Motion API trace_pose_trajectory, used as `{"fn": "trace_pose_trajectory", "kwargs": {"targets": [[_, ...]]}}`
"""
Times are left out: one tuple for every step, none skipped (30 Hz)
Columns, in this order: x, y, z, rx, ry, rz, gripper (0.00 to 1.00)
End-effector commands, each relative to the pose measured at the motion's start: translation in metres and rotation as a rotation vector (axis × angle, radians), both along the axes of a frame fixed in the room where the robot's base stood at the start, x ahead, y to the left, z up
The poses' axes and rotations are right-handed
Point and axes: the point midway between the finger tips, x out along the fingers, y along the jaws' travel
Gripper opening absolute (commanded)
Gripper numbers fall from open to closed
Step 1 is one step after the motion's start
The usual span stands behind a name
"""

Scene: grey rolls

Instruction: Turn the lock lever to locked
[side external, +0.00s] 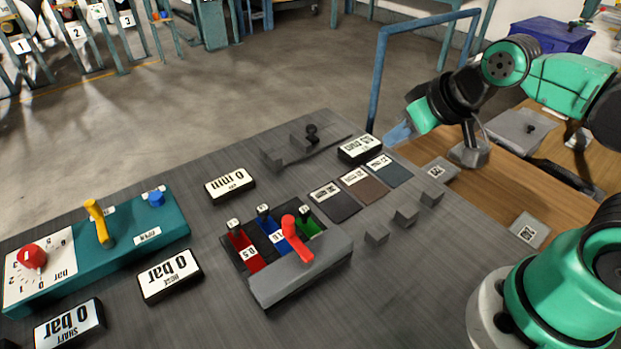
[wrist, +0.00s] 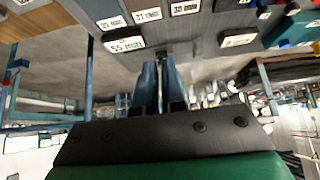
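A red lever (side external: 297,238) stands on a grey block (side external: 302,275) in front of red, blue and green slots in the side view. A yellow lever (side external: 98,222) stands tilted on a teal panel (side external: 120,250) at the left. No label shows me which of them is the lock lever. My gripper (side external: 398,133) is over the far right edge of the grey table, well apart from both levers. In the wrist view its two blue fingers (wrist: 160,72) are close together. I see nothing held, but cannot tell whether they touch.
The grey table (side external: 330,300) bears several displays, a red dial (side external: 33,256), a blue knob (side external: 156,198), coloured plates (side external: 360,184) and small grey blocks (side external: 376,235). A blue frame (side external: 380,75) stands behind the table near my gripper. A wooden top (side external: 470,190) lies at the right.

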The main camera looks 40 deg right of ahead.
Motion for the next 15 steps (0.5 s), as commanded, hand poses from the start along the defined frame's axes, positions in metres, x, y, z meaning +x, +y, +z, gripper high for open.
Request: {"fn": "trace_pose_trajectory", "kwargs": {"targets": [[0.000,0.001,0.000,-0.002,0.004,0.008,0.23],[0.001,0.003,0.001,-0.008,0.010,0.021,0.31],[0.003,0.007,0.002,-0.016,0.022,0.049,0.43],[0.004,0.010,0.003,-0.028,0.038,0.079,0.51],[0.006,0.016,0.004,-0.042,0.056,0.120,0.54],[0.008,0.024,0.005,-0.067,0.087,0.188,0.54],[0.011,0.032,0.006,-0.088,0.115,0.249,0.54],[0.013,0.041,0.007,-0.112,0.145,0.317,0.54],[0.016,0.054,0.008,-0.147,0.186,0.417,0.54],[0.018,0.064,0.008,-0.174,0.218,0.495,0.54],[0.019,0.075,0.008,-0.201,0.250,0.575,0.54],[0.021,0.089,0.007,-0.234,0.290,0.678,0.54],[0.022,0.099,0.006,-0.259,0.319,0.754,0.54],[0.022,0.109,0.004,-0.282,0.346,0.829,0.54],[0.022,0.122,0.002,-0.311,0.380,0.922,0.54]]}}
